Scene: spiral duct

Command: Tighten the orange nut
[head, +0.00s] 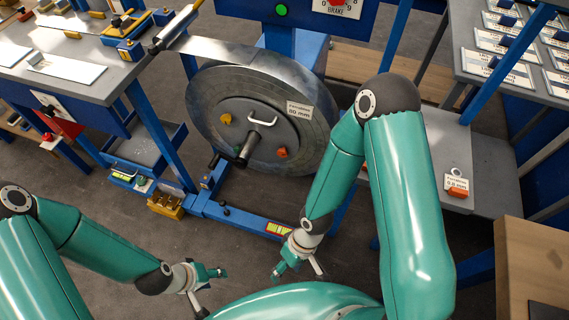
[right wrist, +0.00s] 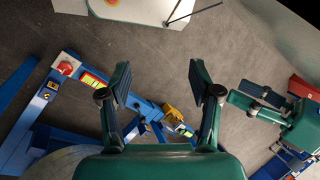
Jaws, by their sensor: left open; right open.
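An orange nut-like knob (head: 281,153) sits on the right part of the grey face of a large coil reel (head: 262,160). A yellow knob (head: 225,118) sits on its upper left part. My right gripper (head: 299,273) hangs in front of and below the reel, well apart from the orange knob. In the right wrist view the right gripper (right wrist: 160,90) is open and empty, with floor between its fingers. My left gripper (head: 212,291) is open and empty, low and left of the right one. The orange knob cannot be made out in the right wrist view.
A reel handle (head: 262,120) and a central shaft (head: 244,154) stick out of the face. A blue base frame (head: 240,215) runs below the reel. A workbench (head: 80,60) stands left, shelves (head: 495,165) right. Open floor lies in front.

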